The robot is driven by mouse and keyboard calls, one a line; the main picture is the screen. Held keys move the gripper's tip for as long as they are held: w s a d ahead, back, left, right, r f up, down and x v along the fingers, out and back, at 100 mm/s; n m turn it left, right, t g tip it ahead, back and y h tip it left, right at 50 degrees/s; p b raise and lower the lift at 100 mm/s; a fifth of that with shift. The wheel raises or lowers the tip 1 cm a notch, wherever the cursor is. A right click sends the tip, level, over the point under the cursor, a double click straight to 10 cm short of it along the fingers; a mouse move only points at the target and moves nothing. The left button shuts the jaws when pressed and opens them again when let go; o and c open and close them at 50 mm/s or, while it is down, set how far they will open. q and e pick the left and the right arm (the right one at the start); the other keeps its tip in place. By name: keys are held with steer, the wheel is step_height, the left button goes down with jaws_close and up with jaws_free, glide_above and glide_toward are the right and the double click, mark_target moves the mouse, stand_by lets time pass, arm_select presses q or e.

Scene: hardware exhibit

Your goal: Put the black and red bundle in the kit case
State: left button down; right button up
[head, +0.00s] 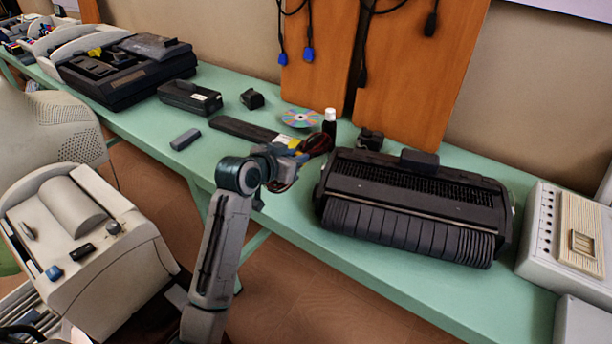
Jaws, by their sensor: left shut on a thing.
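The black and red bundle (318,143) is a dark coil of cable at the middle of the green table, just left of the large ribbed black unit. The gripper and wrist hide part of the bundle, and dark red strands show below the gripper. I cannot tell if the bundle touches the table. A black case (130,92) with items in its top, one yellow, stands at the far left of the table; it looks like the kit case. My right gripper is not in view.
The ribbed black unit (410,205) fills the table right of the bundle.

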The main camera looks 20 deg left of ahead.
mark_target(295, 186)
arm_select(q)
steer(key=shift+f, duration=2.95)
steer(key=shift+f, duration=0.15)
steer(key=c, duration=1.2)
jaws_free()
steer(key=shift+o, duration=0.2)
